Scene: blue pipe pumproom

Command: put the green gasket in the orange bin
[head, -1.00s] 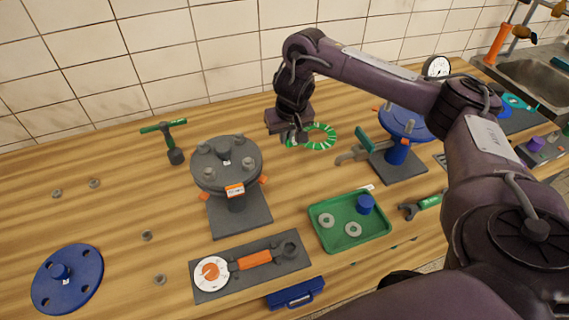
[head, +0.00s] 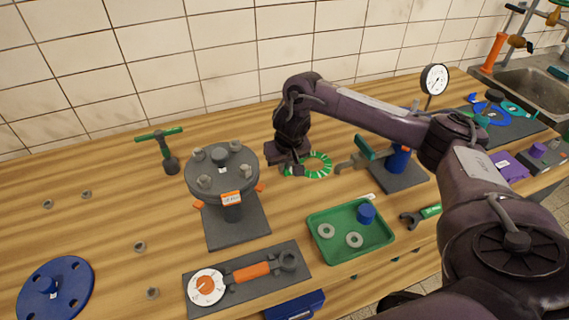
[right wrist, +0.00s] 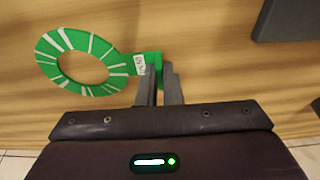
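The green gasket (head: 322,174) is a flat ring with white radial marks, at the middle of the bench in the head view. In the right wrist view the gasket (right wrist: 45,62) has a green tab with a small white label, which reaches the fingers. My right gripper (head: 291,169) is at the ring's left side. In the wrist view its fingers (right wrist: 160,88) are close together on the tab. I cannot tell how high the gasket is above the bench. I see no orange bin in these views. My left gripper is out of view.
A dark flange stand (head: 222,172) is left of the gasket, and a blue stand with a clamp (head: 398,170) is to its right. A green tray (head: 350,252) with washers lies in front. A gauge (head: 435,78) rises behind.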

